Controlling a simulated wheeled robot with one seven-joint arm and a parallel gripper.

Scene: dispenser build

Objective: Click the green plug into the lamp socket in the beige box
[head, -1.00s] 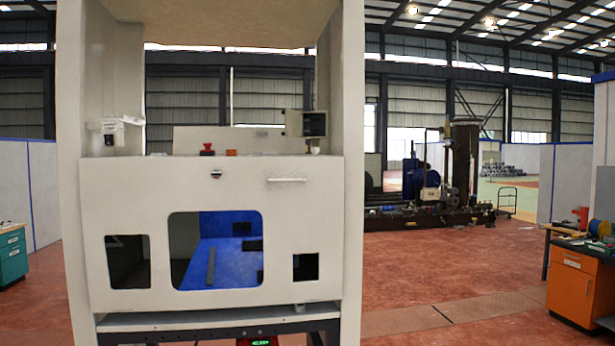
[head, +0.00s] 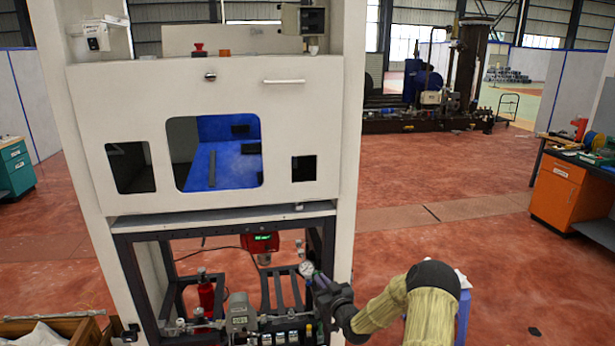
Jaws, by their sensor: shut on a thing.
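My gripper (head: 316,279) is at the lower middle of the head view, at the end of my arm coming in from the lower right. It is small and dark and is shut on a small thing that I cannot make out. The green plug cannot be told apart here. A small beige box (head: 291,20) with a dark opening stands on the upper ledge of the cabinet, well above my gripper. I cannot make out a lamp socket inside it.
The white cabinet (head: 230,88) has windows, a handle and a red button (head: 199,49). Its open lower frame holds a red device with a lit green display (head: 261,240), a gauge, a red bottle (head: 206,292) and several fittings.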

